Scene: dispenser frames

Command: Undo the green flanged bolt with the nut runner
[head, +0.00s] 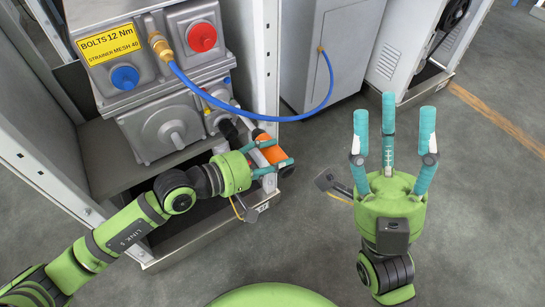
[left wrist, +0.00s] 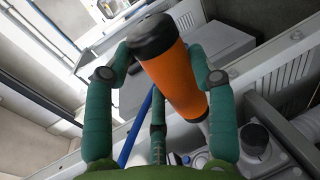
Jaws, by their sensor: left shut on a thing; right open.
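The nut runner, an orange cylinder with a black end cap, appears in the head view (head: 271,149) and the left wrist view (left wrist: 176,82). My left gripper (head: 274,158) is shut around its orange body, at the front right edge of the dispenser frame. In the left wrist view its teal fingers (left wrist: 160,85) flank the tool, and a pale nose points down and right. I cannot make out the green flanged bolt in either view. My right gripper (head: 393,120) is open and empty, fingers spread upward, over the floor to the right.
The dispenser's grey housing (head: 168,125) carries a red knob (head: 202,37), a blue knob (head: 125,77) and a yellow sign (head: 109,43). A blue hose (head: 255,118) loops from it to a grey cabinet (head: 330,55). Open floor (head: 480,200) lies at the right.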

